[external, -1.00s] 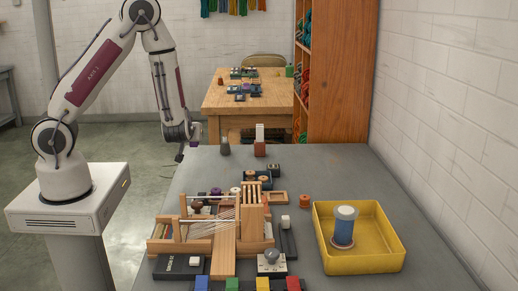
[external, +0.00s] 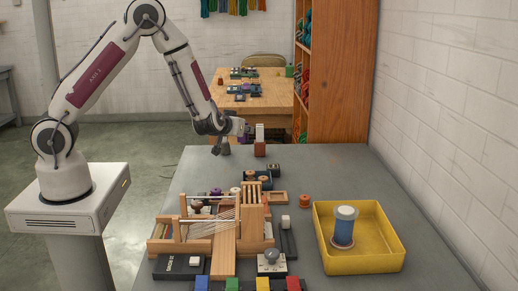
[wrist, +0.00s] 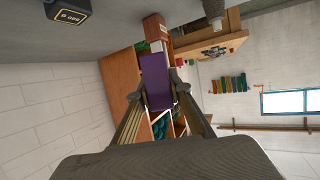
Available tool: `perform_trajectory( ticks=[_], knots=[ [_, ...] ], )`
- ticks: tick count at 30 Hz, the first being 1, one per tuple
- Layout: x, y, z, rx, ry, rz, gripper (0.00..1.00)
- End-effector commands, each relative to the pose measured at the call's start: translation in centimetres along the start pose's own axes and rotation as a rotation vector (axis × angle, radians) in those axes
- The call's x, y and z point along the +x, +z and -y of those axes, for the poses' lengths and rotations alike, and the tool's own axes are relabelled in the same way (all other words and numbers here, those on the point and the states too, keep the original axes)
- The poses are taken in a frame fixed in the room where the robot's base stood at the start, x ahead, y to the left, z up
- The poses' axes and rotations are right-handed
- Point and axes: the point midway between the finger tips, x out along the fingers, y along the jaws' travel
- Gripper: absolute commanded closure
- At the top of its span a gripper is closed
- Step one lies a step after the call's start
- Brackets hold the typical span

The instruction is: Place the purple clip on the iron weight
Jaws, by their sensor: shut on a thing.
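The purple clip (wrist: 157,82) is an upright-looking purple block in the wrist view. My gripper (wrist: 161,92) is shut on it, with a finger on each side. In the external view my gripper (external: 238,127) is above the far edge of the grey table, and the clip is too small to make out there. A black block with a "600 g" label (wrist: 68,14), which looks like the iron weight, lies on the table at the upper left of the wrist view. It seems to be the small dark block (external: 274,168) in the external view, apart from my gripper.
A reddish-brown and white block (external: 259,142) stands close to the right of my gripper. A wooden loom (external: 225,228) and yellow tray (external: 385,259) stand nearer. The table's right rear is clear.

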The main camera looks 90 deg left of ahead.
Motion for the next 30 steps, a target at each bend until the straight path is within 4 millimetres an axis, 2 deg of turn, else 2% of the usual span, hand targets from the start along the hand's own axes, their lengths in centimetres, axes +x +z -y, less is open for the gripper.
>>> perform_trajectory(
  ticks=[1, 6, 9, 12, 17, 30],
  knots=[
    [0.3, -0.6, -1.7, 0.013, 0.040, -0.003, 0.95],
    [0.8, -2.1, -7.0, 0.072, 0.179, -0.002, 0.95],
    [0.8, -2.7, -9.3, 0.101, 0.245, -0.001, 0.95],
    [0.7, -2.9, -10.7, 0.121, 0.291, -0.001, 0.95],
    [0.6, -2.6, -11.4, 0.135, 0.325, 0.000, 0.95],
    [0.5, -2.3, -11.4, 0.137, 0.332, 0.000, 0.95]
  ],
)
